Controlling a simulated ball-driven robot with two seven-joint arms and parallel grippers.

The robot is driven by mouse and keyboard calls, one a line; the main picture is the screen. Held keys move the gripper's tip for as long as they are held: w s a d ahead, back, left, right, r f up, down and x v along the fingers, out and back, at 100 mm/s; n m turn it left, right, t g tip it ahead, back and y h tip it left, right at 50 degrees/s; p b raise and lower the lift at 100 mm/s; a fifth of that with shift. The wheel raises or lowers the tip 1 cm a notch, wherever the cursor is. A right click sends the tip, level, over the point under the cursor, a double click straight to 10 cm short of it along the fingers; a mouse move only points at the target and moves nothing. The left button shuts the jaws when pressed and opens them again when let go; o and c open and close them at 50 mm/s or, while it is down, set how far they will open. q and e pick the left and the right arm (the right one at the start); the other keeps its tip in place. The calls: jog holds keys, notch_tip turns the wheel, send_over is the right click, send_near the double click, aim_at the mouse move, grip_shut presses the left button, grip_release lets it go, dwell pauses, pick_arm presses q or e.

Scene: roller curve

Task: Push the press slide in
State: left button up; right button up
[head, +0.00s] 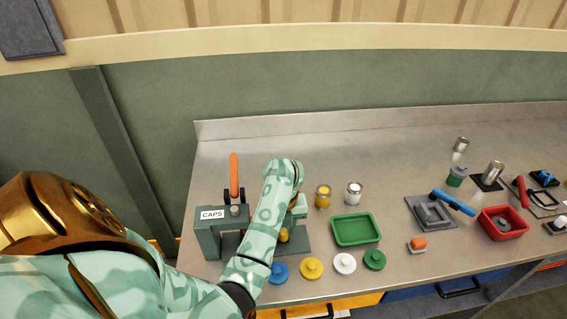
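The green press (207,238) with the "CAPS" label stands at the left of the bench, its orange lever (234,176) upright. A green base plate (303,243) shows to the right of my arm. A small yellow part (284,235) shows low beside my forearm and may belong to the slide; the slide itself is largely hidden by my arm. My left gripper (298,208) is bent down over the press's right side, mostly behind my forearm. I cannot see its fingers clearly, nor whether it touches anything. My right gripper is out of the picture.
Blue, yellow, white and green caps (312,268) lie along the front edge. A green tray (356,230), two jars (323,196) and an orange-topped block (417,244) stand right of the press. A red bin (503,222) and tools are farther right.

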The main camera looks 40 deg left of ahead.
pick_arm(q)
notch_tip(320, 180, up, 15)
jog(key=p, duration=0.8)
jog(key=shift+r+p, duration=0.15)
jog(key=shift+p, duration=0.2)
